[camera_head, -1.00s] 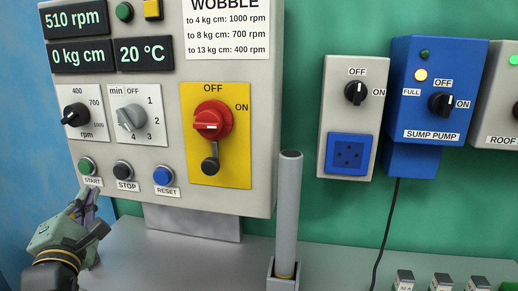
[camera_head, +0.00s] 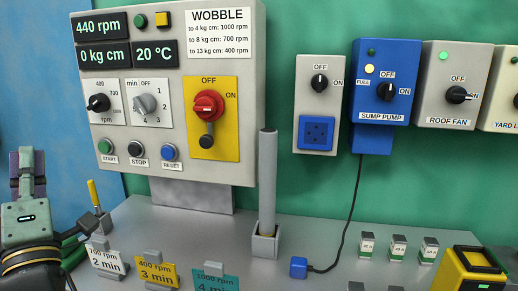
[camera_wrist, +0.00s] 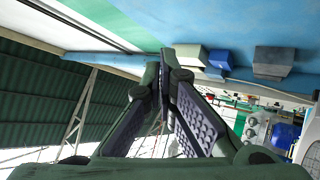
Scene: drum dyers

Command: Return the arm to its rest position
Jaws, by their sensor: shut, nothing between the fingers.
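My gripper (camera_head: 27,168) is at the far left edge of the head view, fingers pointing up, over the left end of the bench. It stands apart from the control panel (camera_head: 180,62) and its green START button (camera_head: 105,146). In the wrist view my gripper (camera_wrist: 166,72) has its two dark padded fingers meeting at the tips, with nothing held. Most of my arm below the wrist is out of view.
The grey bench (camera_head: 200,222) carries a yellow-handled tool (camera_head: 93,194) in a holder, several rpm cards, an upright grey tube (camera_head: 267,185) and small labelled blocks. A yellow-and-black box (camera_head: 468,270) stands at front right.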

